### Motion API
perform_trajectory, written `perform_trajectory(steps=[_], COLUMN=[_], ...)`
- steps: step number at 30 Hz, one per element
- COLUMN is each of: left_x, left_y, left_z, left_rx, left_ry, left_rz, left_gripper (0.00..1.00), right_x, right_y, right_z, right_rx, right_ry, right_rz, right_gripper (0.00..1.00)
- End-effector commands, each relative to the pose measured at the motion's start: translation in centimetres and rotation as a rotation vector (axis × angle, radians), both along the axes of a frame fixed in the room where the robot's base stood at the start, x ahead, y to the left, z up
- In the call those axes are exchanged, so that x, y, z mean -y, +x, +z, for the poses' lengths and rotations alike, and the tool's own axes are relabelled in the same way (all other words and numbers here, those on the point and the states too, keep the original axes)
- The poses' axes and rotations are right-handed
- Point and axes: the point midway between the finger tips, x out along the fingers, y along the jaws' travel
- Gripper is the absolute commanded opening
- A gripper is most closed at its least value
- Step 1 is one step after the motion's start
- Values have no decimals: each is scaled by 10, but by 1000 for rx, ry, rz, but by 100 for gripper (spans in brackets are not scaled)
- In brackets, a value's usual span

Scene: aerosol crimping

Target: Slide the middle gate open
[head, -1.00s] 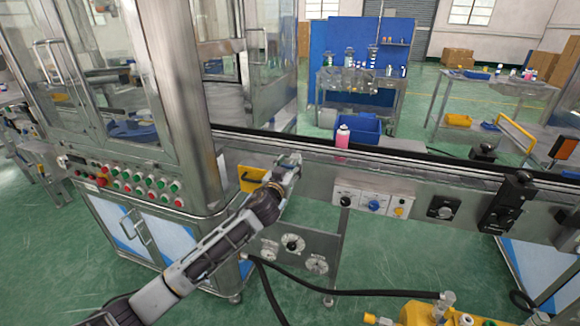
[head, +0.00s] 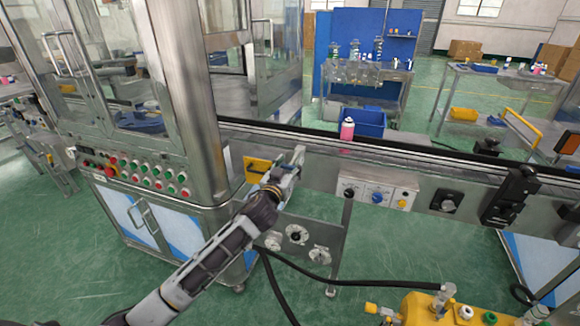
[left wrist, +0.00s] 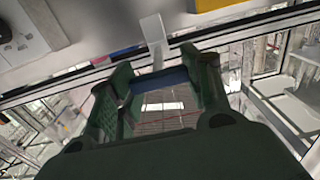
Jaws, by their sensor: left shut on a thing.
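My left gripper (head: 284,176) is at the near side of the conveyor rail, right of the yellow plate (head: 256,166). A pale grey upright tab (head: 298,157), apparently the middle gate's handle, stands at its fingertips. In the left wrist view the gripper (left wrist: 160,78) has its dark fingers on either side of this pale tab (left wrist: 153,30), with a blue strip between them. The gripper is shut on the tab. How much of the gate sits across the conveyor is hidden. My right gripper does not show.
Knob boxes (head: 375,194) and a black gate-like unit (head: 509,198) are on the rail to the right. A dial panel (head: 300,240) hangs below. A yellow machine (head: 430,308) is at the front.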

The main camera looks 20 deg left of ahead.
Motion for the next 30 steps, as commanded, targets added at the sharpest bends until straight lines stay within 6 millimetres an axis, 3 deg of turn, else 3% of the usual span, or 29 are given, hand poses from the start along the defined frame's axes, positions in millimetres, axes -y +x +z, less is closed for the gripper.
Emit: perform_trajectory(steps=[1,2,7,20,30], left_x=[2,2,1,1,0], left_y=[-1,-2,-1,-2,-19], left_z=[-4,-4,-3,-2,-3], left_rx=[-8,-8,-6,-4,-5], left_ry=[1,1,1,1,1], left_rz=[-2,-2,-2,-1,-1], left_gripper=[6,51,71,71,71], right_x=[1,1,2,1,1], right_y=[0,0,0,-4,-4], right_z=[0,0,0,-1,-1], right_rx=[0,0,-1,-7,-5], right_ry=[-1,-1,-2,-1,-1], right_rz=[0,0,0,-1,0], right_gripper=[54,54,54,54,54])
